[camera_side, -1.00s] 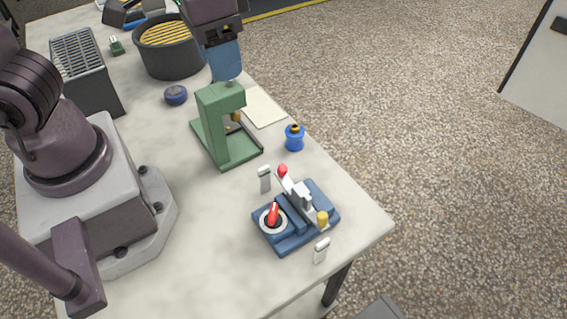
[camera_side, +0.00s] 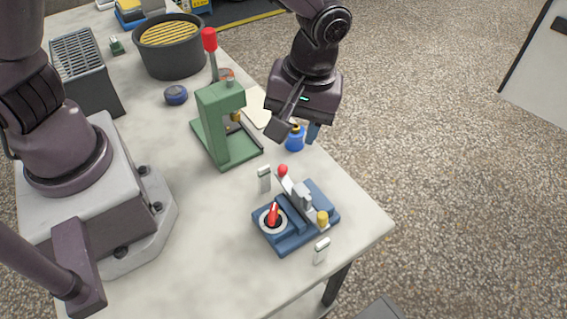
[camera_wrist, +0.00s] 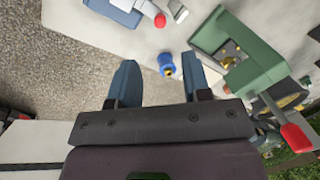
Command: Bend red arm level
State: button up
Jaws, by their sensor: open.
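A small lever with a red body (camera_side: 272,213) stands tilted in a white ring on a blue fixture (camera_side: 288,243), near the table's front right. The fixture also carries a light bar with a red ball end (camera_side: 283,169). The green press (camera_side: 214,125) has an upright grey lever with a red grip (camera_side: 209,40); this grip also shows in the wrist view (camera_wrist: 297,136). I cannot tell which red part is the named arm. My gripper (camera_wrist: 160,64) is open and empty, its blue fingers apart. In the side view it hangs right of the press, by the blue bottle.
The blue bottle (camera_side: 294,142) stands near the table's right edge, partly hidden by my gripper. Small white-topped posts (camera_side: 264,179) flank the blue fixture. A black tub (camera_side: 168,60), a dark blue puck (camera_side: 176,95) and a slatted box (camera_side: 83,75) stand farther back.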

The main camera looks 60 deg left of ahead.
aim_at(283, 167)
jog(key=f, duration=0.6)
jog(key=s+a+f, duration=0.1)
jog(key=f, duration=0.3)
jog(key=shift+s+a, duration=0.1)
